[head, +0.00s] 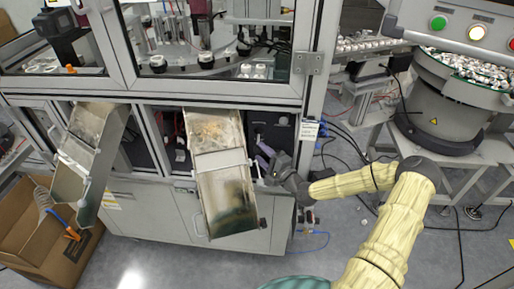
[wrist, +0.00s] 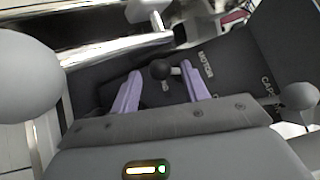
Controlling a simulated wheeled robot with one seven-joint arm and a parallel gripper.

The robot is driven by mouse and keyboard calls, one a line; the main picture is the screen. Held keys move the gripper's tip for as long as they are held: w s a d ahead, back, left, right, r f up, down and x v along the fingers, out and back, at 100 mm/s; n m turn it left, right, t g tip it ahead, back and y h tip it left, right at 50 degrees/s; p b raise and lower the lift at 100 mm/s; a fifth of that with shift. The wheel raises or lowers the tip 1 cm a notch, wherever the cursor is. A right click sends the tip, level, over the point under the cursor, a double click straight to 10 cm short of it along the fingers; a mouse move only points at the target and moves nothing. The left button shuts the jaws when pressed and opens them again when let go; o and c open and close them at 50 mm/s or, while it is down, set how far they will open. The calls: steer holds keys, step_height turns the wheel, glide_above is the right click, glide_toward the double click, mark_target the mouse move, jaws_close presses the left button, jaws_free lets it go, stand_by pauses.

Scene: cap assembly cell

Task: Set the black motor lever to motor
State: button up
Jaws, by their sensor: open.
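The motor lever (wrist: 160,70) shows in the wrist view as a round black knob with a short pale metal stem pointing right, on a dark panel. The printed word MOTOR (wrist: 206,64) is to the right of it. My gripper (wrist: 161,74) is open, with one purple finger on each side of the knob; the right fingertip is close to the stem. I cannot tell whether either finger touches it. In the head view my gripper (head: 264,155) is at the cabinet's dark panel, right of the middle chute, and the lever there is too small to make out clearly.
A second lever with a grey knob (wrist: 299,96) stands at the right, by a partly hidden label. A large grey rounded shape (wrist: 25,78) fills the left of the wrist view. The tilted middle chute (head: 222,180) juts out close left of my gripper. Cables lie on the right.

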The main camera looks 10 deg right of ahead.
mark_target(257, 150)
steer(key=shift+x, duration=1.65)
jaws_close()
